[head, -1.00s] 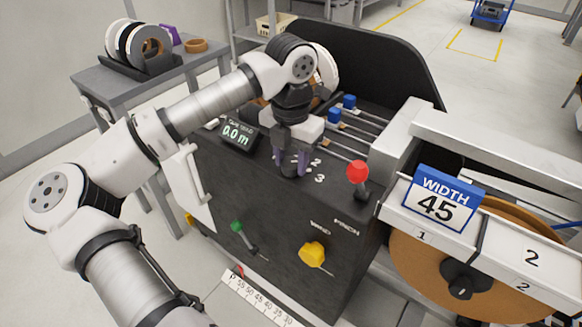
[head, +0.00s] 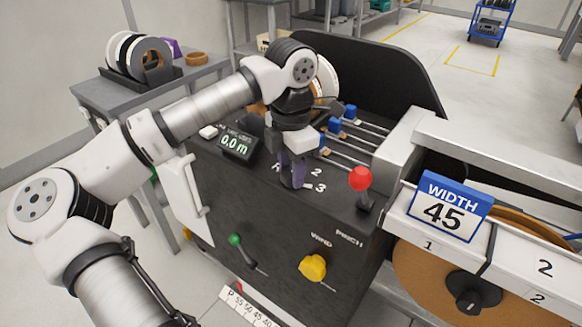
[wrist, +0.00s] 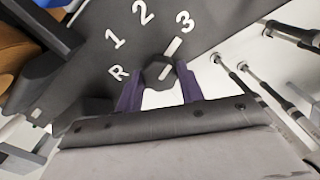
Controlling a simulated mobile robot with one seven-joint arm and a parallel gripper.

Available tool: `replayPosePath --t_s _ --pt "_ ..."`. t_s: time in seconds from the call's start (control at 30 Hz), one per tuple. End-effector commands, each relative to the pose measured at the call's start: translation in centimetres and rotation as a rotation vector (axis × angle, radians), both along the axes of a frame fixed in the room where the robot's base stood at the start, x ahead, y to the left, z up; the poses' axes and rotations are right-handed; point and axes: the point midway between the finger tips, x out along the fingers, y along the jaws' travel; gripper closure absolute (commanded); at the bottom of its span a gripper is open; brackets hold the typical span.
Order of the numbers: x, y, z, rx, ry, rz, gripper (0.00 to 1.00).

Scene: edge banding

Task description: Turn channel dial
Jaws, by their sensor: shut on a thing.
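The channel dial (wrist: 158,73) is a dark knob with a pale pointer line on the machine's top panel. In the wrist view its pointer aims at the 3, with the marks R, 1, 2 and 3 around it. My gripper (wrist: 158,92) has its purple fingers on either side of the dial and is shut on it. In the head view my gripper (head: 292,180) points down at the panel beside the 2 and 3 marks, and it mostly hides the dial and the lower marks.
A red-knobbed lever (head: 360,180) stands right of my gripper. Blue-capped rods (head: 335,125) lie behind it. A display (head: 236,144) reading 0.0 m sits to the left. A yellow knob (head: 313,267) and a green lever (head: 236,240) are on the front face.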

Motion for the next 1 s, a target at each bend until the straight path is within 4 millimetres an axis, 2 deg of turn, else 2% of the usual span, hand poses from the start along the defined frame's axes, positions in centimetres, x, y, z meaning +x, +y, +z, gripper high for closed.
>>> replayPosePath --t_s 0.27,0.3,0.47,0.77,0.87,1.0 --pt "0.0 -0.1 0.1 -0.001 -0.002 -0.002 0.85" --pt "0.0 -0.1 0.1 -0.001 -0.003 -0.002 0.6" --pt "0.0 0.0 0.1 0.0 -0.001 -0.001 0.41" --pt "0.0 0.0 0.2 0.001 -0.001 0.0 0.41" --pt "0.1 0.0 1.1 0.001 -0.002 0.001 0.41" --pt "0.1 0.0 3.6 0.001 -0.004 0.0 0.41"
